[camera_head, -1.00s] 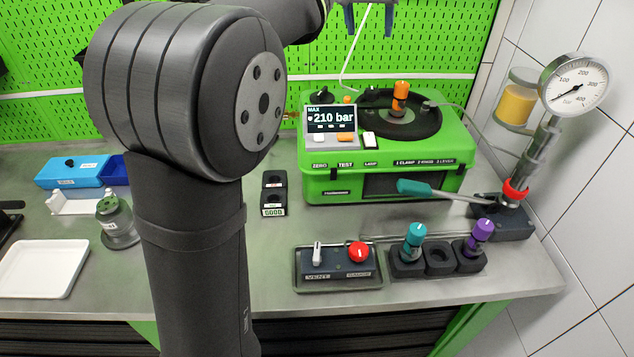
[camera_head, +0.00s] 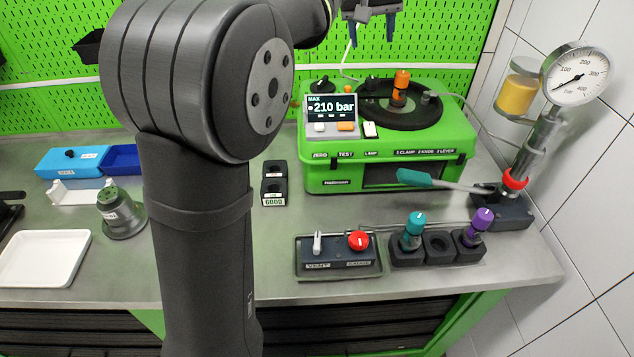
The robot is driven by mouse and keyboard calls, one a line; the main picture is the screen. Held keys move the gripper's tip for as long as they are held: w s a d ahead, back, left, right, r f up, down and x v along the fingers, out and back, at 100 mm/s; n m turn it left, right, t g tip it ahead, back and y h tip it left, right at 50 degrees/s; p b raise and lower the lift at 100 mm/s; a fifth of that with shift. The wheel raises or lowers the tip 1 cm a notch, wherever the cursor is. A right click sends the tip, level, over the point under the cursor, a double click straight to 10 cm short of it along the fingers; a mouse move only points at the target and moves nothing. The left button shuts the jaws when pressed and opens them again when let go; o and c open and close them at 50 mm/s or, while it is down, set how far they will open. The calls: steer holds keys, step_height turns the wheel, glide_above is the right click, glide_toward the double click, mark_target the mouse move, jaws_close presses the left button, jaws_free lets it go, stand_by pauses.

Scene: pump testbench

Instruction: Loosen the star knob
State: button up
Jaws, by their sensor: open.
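My gripper (camera_head: 377,38) is at the top of the view, with its two dark blue fingers apart, pointing down and empty. It hangs above the green test bench (camera_head: 330,179), clear of everything on it. A small dark knob (camera_head: 322,87) sits on the bench's top left, behind the display; it may be the star knob, but its shape is too small to be sure. An orange-topped part (camera_head: 401,84) stands upright on the round black plate (camera_head: 428,117). The display (camera_head: 332,108) reads 210 bar.
A pump with a teal-handled lever (camera_head: 416,178) and a gauge (camera_head: 577,75) stands at the right. In front are a vent box with a red knob (camera_head: 358,240) and a black holder with teal (camera_head: 414,222) and purple (camera_head: 483,217) parts. My arm hides the counter's middle left.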

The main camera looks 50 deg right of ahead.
mark_target(372, 79)
steer(key=w+v, duration=0.1)
steer(key=v, duration=0.5)
steer(key=a+f+y, duration=0.1)
steer(key=a+f, duration=0.1)
steer(key=f, duration=0.3)
steer(key=s+a+f+m+y, duration=0.1)
steer(key=a+f, duration=0.2)
steer(key=f, duration=0.2)
steer(key=a+f+m+y, duration=0.1)
steer(key=a+f, duration=0.2)
steer(key=f, duration=0.2)
steer(key=shift+s+y, duration=0.3)
steer(key=shift+y, duration=0.1)
steer(key=s+a+f+m+y, duration=0.3)
steer(key=s+a+f, duration=0.1)
steer(key=a+f, duration=0.8)
step_height(372, 79, down, 2)
steer(key=shift+s+f+g+y, duration=0.1)
steer(key=shift+s+g+y, duration=0.1)
steer(key=shift+g+y, duration=0.2)
steer(key=shift+a, duration=0.15)
